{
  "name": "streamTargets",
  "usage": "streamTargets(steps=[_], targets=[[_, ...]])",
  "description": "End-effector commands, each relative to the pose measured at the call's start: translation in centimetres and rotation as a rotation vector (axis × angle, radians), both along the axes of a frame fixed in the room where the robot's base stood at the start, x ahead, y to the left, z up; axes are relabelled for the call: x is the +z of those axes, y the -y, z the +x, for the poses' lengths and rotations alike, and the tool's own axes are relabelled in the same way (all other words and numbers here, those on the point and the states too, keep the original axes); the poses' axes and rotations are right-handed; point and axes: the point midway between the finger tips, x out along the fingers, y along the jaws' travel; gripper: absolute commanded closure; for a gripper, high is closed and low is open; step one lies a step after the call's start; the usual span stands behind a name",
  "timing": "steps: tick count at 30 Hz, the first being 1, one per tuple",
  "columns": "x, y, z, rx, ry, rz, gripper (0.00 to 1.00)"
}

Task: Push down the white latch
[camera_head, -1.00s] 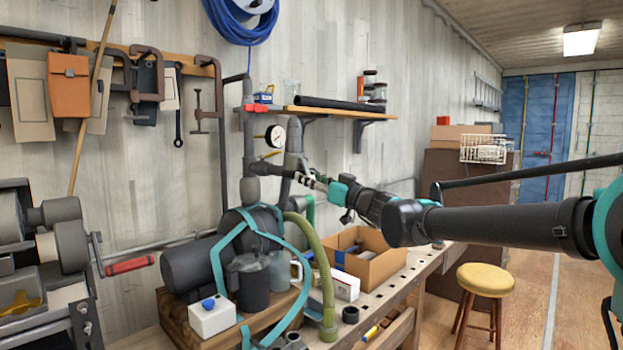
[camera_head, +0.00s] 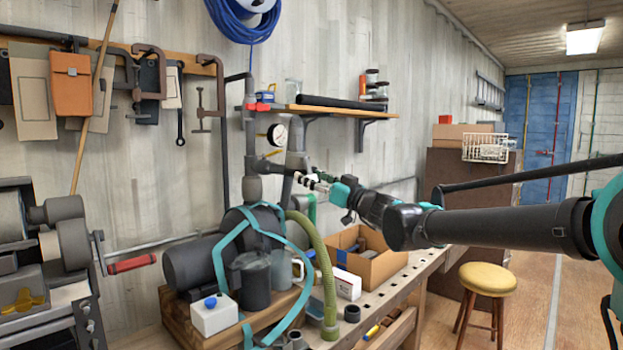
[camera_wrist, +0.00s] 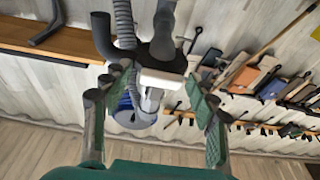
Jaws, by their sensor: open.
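A white block-like part, which looks like the white latch (camera_wrist: 162,79), sits on dark pipework in the wrist view. It lies between my two fingers in the picture; I see no clear contact. My gripper (camera_wrist: 156,82) is open, with its green-padded fingers spread to the left and right of the white part. In the head view my gripper (camera_head: 313,183) reaches left to the grey vertical pipes below the round gauge (camera_head: 277,134). The latch is too small there to tell from the fingertips.
A shelf (camera_head: 318,109) with jars is fixed to the wall above my gripper. Below are a motor with a green hose (camera_head: 325,262), a cardboard box (camera_head: 373,263) and a workbench (camera_head: 399,288). A yellow stool (camera_head: 487,279) stands at the right.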

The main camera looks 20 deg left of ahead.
Motion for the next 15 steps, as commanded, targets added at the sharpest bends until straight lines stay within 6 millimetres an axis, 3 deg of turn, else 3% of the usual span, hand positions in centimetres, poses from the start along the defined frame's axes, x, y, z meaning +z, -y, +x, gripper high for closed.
streamTargets(steps=[5, 15], targets=[[-0.5, 2.1, -0.8, -0.001, 0.001, 0.0, 0.41], [-2.1, 8.2, -3.3, -0.003, 0.0, 0.0, 0.41]])
